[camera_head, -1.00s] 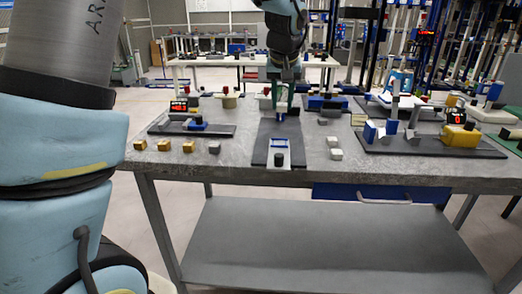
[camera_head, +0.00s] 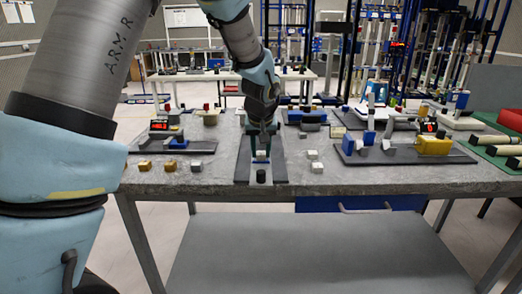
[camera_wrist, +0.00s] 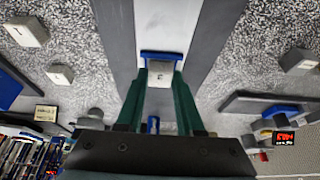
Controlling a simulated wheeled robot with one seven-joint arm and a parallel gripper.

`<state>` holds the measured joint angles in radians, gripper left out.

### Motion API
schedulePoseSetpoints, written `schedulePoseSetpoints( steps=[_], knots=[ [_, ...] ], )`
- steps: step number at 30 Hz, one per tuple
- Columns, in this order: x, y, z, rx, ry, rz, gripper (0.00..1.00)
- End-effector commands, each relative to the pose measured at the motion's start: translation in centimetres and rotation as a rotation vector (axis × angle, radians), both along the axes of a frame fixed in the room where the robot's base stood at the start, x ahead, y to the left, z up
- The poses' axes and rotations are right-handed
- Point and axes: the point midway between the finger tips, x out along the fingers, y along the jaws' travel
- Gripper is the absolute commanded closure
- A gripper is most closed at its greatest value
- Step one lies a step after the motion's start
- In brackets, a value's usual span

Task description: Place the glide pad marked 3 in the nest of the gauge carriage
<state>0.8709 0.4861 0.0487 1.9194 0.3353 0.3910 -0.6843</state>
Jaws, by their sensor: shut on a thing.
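My gripper (camera_wrist: 160,82) has green fingers, shut on a small pale block, the glide pad (camera_wrist: 160,72). A dark mark shows on its face, too small to read surely. The gauge carriage (camera_wrist: 161,55) shows as a blue edge right beside the pad, over a pale strip on a dark base plate (camera_wrist: 120,30). In the head view my gripper (camera_head: 262,132) points down at the carriage (camera_head: 261,160) on its long dark plate (camera_head: 243,172), with a black knob (camera_head: 261,176) at the near end. The nest is mostly hidden; whether the pad touches it I cannot tell.
Another dark fixture plate (camera_head: 400,156) with a yellow block (camera_head: 433,146) stands at right. Bare table top lies between them.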

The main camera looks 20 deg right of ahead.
Motion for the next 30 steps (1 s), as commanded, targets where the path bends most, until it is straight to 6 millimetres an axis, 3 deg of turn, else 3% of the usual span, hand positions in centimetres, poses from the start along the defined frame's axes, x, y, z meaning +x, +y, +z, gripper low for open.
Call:
schedulePoseSetpoints(
  steps=[5,6,13,23,30],
  knots=[
    [0.0,0.0,-0.5,0.0,0.0,0.0,1.0],
    [0.0,0.0,-0.3,0.0,0.0,0.0,0.6],
    [0.0,0.0,-0.3,0.0,0.0,0.0,0.34],
    [0.0,0.0,0.2,0.0,0.0,0.0,0.34],
    [-1.4,0.5,3.7,-0.005,-0.002,0.0,0.34]
  ],
)
